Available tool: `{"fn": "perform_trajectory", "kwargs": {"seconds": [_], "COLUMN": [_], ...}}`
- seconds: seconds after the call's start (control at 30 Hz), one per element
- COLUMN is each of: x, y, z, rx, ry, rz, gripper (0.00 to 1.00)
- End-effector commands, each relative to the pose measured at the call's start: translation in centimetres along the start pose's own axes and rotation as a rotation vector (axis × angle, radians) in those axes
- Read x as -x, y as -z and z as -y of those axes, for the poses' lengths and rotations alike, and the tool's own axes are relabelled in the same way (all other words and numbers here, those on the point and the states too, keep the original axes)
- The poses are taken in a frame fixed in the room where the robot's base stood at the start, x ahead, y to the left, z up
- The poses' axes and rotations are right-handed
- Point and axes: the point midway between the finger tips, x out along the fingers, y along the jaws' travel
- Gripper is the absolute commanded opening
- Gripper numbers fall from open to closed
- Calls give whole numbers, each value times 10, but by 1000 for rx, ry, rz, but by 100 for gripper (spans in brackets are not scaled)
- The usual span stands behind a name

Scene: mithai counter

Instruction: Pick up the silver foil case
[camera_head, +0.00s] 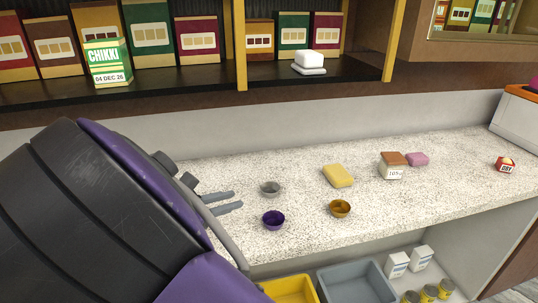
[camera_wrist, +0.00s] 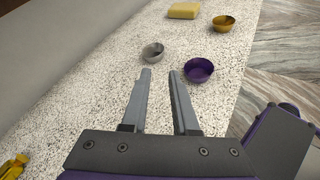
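The silver foil case (camera_head: 270,188) is a small round grey cup standing upright on the speckled counter (camera_head: 300,236). In the wrist view the silver foil case (camera_wrist: 153,52) lies just beyond the tip of the left finger. My gripper (camera_head: 240,200) is low over the counter, to the left of the case in the head view. In the wrist view my gripper (camera_wrist: 161,72) is open, with nothing between its two fingers. A purple case (camera_head: 274,219) stands close by; in the wrist view the purple case (camera_wrist: 199,70) is beyond the right finger.
A gold case (camera_head: 340,208), a yellow block (camera_head: 338,176), a brown-topped box (camera_head: 392,167) and a pink piece (camera_head: 417,159) stand further right. A shelf of sweet boxes (camera_head: 140,41) is behind. A yellow bin (camera_head: 291,289) and grey bin (camera_head: 356,282) sit below.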

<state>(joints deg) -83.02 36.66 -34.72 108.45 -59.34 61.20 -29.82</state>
Motion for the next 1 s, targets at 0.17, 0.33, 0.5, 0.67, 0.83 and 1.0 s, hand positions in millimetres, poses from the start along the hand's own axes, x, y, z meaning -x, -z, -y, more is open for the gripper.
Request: {"fn": "perform_trajectory", "kwargs": {"seconds": [0.17,0.33,0.5,0.67,0.83,1.0], "x": [-15,-52,-88,-112,-122,-144], "y": [9,9,9,8,8,8], "z": [4,4,4,3,3,6], "rx": [15,14,13,13,13,13], "ry": [4,5,4,1,1,3], "rz": [-6,-4,-4,-6,-7,-4], "gripper": [28,28,28,28,28,28]}}
